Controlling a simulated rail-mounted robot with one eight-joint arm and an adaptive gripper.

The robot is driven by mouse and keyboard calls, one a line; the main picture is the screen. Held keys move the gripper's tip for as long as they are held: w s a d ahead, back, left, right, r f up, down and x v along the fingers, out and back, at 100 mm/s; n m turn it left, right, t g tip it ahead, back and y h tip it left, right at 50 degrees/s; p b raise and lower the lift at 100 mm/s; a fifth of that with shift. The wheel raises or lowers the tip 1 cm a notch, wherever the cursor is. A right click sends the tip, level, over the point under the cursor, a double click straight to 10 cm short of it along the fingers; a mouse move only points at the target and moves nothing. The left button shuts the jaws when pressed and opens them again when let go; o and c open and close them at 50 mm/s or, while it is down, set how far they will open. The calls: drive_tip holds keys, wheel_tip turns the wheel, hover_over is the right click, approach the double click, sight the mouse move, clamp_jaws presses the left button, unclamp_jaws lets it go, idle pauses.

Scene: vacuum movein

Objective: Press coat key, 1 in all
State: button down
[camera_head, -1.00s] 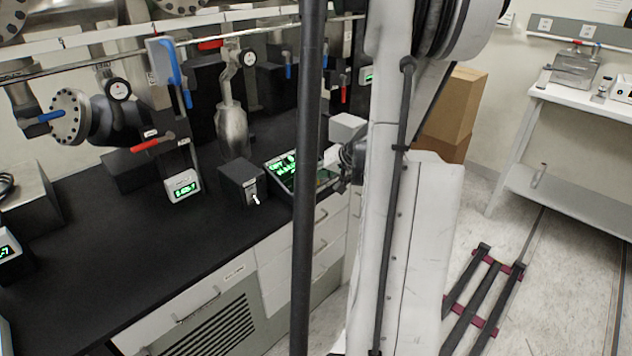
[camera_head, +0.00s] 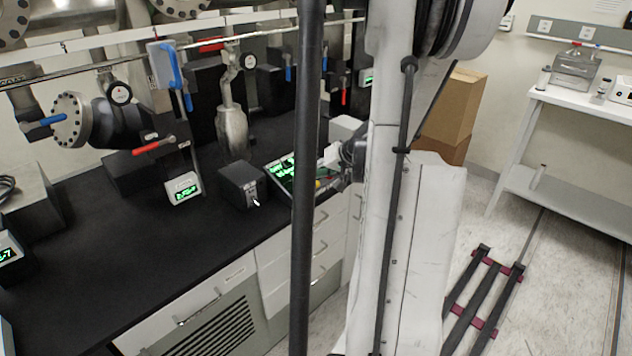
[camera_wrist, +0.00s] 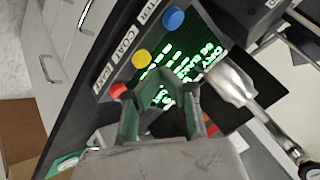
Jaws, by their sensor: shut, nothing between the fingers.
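The control panel (camera_wrist: 160,50) has a green-lit screen (camera_wrist: 185,72) and a column of round keys, seen close in the wrist view. The yellow key (camera_wrist: 141,59) sits beside the label that reads COAT (camera_wrist: 126,41). A blue key (camera_wrist: 173,18) is on one side and a red key (camera_wrist: 118,90) on the other. My gripper (camera_wrist: 152,88) is shut and empty. Its tips appear just below the yellow key in the picture; I cannot tell whether they touch it. In the head view the panel (camera_head: 281,171) is partly hidden by a dark pole and my arm.
A black box with a small switch (camera_head: 243,186) stands left of the panel. A small meter (camera_head: 183,188) and a silver vessel (camera_head: 231,130) are nearby. Pipes with valves run behind the bench. The black bench top (camera_head: 110,250) is clear at the front.

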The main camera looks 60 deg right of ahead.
sight(317, 183)
idle(0.3)
drive_tip(key=shift+r+p, duration=1.5)
drive_tip(key=shift+r, duration=1.05)
drive_tip(key=w+a+r+n+g, duration=0.1)
drive_tip(key=w+a+r+n, duration=0.2)
drive_tip(key=a, duration=0.9)
drive_tip(key=w+a+r+n+y, duration=0.1)
drive_tip(key=w+a+r+n, duration=0.3)
drive_tip(key=a, duration=0.7)
drive_tip(key=w+a+r+g, duration=0.15)
drive_tip(key=a+r, duration=0.35)
drive_tip(key=a, duration=0.7)
drive_tip(key=s+a+f+n, duration=0.3)
drive_tip(key=s+a, duration=1)
drive_tip(key=s, duration=0.1)
drive_tip(key=shift+a+f, duration=0.25)
drive_tip(key=shift+a, duration=0.15)
